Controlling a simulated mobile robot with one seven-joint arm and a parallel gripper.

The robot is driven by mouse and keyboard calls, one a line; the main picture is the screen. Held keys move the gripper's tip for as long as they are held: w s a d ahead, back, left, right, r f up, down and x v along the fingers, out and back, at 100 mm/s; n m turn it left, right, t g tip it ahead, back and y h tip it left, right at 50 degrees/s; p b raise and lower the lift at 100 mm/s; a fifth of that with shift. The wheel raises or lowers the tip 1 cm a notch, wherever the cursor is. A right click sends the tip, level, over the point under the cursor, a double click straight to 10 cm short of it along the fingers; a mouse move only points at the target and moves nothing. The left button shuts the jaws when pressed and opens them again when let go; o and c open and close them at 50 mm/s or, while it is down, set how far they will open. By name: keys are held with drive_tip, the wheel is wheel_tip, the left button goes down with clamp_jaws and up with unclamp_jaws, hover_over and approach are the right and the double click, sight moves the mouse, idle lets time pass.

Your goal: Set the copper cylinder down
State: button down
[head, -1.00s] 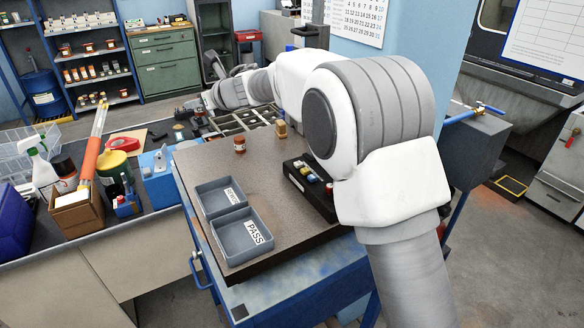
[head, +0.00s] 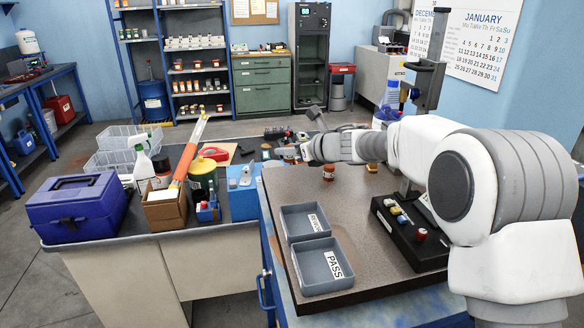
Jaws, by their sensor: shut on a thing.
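A small red-brown jar (head: 328,173) with a pale label stands on the brown tabletop (head: 300,187), nearer than my gripper.
Two grey bins, one marked PASS (head: 322,267), sit at the tabletop's left edge. A black box with coloured buttons (head: 408,238) stands at right. The tabletop's middle is clear.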

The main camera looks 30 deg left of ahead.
sight(289, 162)
drive_tip(key=shift+f+b, duration=0.4)
drive_tip(key=shift+f, duration=1.55)
drive_tip(key=shift+f, duration=0.1)
drive_tip(key=shift+f, duration=0.1)
drive_tip(key=c, duration=0.5)
unclamp_jaws()
drive_tip(key=shift+r, duration=0.3)
drive_tip(key=b+v, duration=0.1)
drive_tip(key=v, duration=1.1)
